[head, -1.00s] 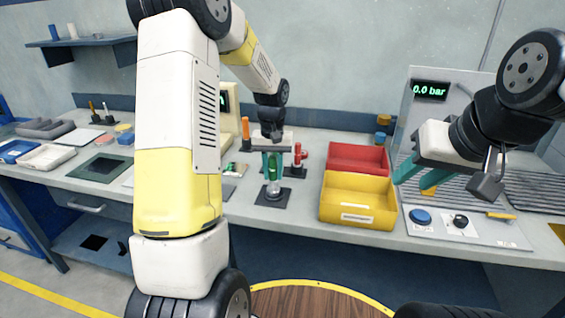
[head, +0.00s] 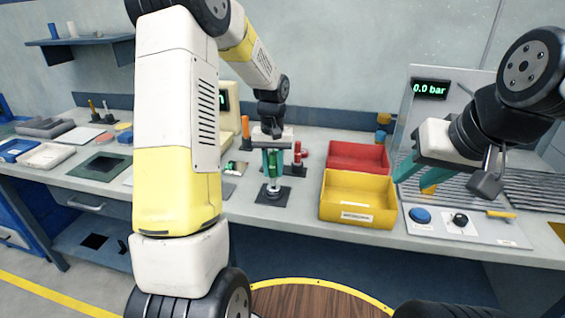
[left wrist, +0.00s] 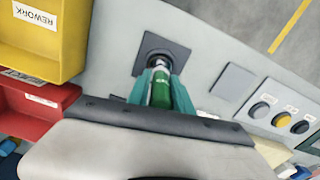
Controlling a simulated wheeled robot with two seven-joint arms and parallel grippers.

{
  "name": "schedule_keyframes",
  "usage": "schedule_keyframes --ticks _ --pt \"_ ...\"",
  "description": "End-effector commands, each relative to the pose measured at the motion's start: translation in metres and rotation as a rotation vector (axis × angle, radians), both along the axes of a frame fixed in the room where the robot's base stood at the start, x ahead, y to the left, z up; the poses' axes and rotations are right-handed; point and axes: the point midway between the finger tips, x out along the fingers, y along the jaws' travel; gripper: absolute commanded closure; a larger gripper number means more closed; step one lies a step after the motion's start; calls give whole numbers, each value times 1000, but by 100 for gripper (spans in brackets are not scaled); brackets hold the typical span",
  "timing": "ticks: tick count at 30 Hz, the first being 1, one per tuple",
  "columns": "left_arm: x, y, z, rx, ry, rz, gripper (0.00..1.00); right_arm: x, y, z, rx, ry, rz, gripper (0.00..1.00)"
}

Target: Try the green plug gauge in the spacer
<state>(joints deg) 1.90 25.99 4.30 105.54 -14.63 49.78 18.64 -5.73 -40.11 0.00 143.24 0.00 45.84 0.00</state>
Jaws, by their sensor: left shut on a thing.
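My left gripper (head: 272,174) is shut on the green plug gauge (head: 272,158), which is upright between the teal fingers. The gauge's green handle (left wrist: 161,94) also shows in the left wrist view, with a pale metal end pointing at the dark square base plate (left wrist: 163,50). In the head view a small silvery piece (head: 273,189), likely the spacer, is on that plate directly below the fingers. I cannot tell whether the gauge tip is in it. My right gripper (head: 412,187) is open, over the right side of the bench.
A yellow bin (head: 358,212) and a red bin (head: 357,157) stand right of the plate. A pressure panel (head: 468,228) with a blue button lies at the right.

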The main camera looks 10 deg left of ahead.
Motion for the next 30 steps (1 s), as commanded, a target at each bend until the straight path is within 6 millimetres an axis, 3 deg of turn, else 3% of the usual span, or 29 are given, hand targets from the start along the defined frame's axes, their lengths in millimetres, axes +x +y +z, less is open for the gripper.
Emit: schedule_keyframes --ticks 30 --pt "0 0 45 -1 -1 0 100 0 0 0 0 0 0 64"
